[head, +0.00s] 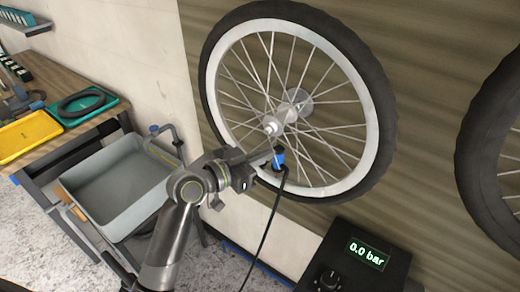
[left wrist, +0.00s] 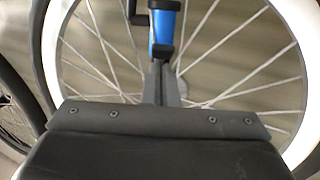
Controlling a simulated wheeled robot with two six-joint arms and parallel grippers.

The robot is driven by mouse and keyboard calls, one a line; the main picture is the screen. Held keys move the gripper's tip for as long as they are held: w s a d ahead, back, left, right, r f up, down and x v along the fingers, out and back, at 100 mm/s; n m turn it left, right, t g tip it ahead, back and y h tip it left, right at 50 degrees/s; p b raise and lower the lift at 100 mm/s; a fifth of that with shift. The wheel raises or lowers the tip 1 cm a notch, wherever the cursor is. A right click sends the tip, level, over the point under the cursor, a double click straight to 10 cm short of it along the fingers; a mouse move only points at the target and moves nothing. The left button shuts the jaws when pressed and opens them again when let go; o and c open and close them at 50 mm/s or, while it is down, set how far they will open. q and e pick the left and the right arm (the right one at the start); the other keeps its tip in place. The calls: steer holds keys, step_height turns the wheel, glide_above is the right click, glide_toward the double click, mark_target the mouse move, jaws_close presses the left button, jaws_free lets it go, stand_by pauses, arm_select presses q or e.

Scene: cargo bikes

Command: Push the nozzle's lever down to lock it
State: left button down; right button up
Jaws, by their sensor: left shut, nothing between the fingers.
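The nozzle (head: 279,158) is a small blue and black piece at the lower inner rim of the wheel (head: 372,110), with a black hose (head: 265,235) hanging from it. My left gripper (head: 268,157) is shut and empty, its fingertips close beside the nozzle on its left. In the left wrist view the shut fingers (left wrist: 158,82) point up at the blue nozzle body (left wrist: 163,32); I cannot tell whether they touch it. A dark part juts left from the nozzle there, perhaps the lever. The lever's position is unclear. My right gripper is not in view.
A black pump box (head: 355,265) reading 0.0 bar stands at lower right. Another wheel (head: 480,150) is at the right edge. A grey bin (head: 115,190) and a workbench (head: 60,85) with yellow and green trays are at left.

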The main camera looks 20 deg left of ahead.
arm_select(q)
steer(key=v, duration=0.9)
steer(key=shift+p, duration=0.35)
steer(key=shift+r, duration=0.1)
